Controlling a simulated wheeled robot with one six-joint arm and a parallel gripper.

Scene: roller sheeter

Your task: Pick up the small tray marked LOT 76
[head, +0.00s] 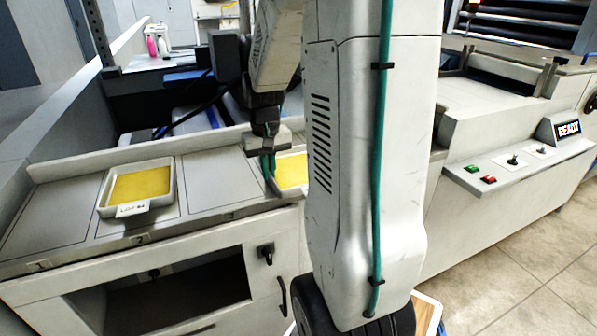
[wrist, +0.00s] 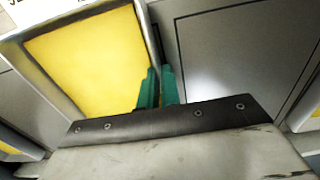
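A small pale tray with yellow contents (head: 291,172) sits on the counter, half hidden behind my arm in the head view. It fills the left of the wrist view (wrist: 85,60). A white label with dark marks shows only at the upper-left edge there, too cropped to read. My gripper (head: 268,165) is at the tray's side wall, with the green fingertips (wrist: 160,88) close together on either side of it, one inside and one outside. They look shut on the wall. The tray appears to rest on the counter.
Another tray with yellow contents (head: 140,187) stands to the left on the counter; its label starts with LOT, the number is hard to read. The counter panel between them (head: 212,182) is bare. A machine with a READY display (head: 567,129) stands right.

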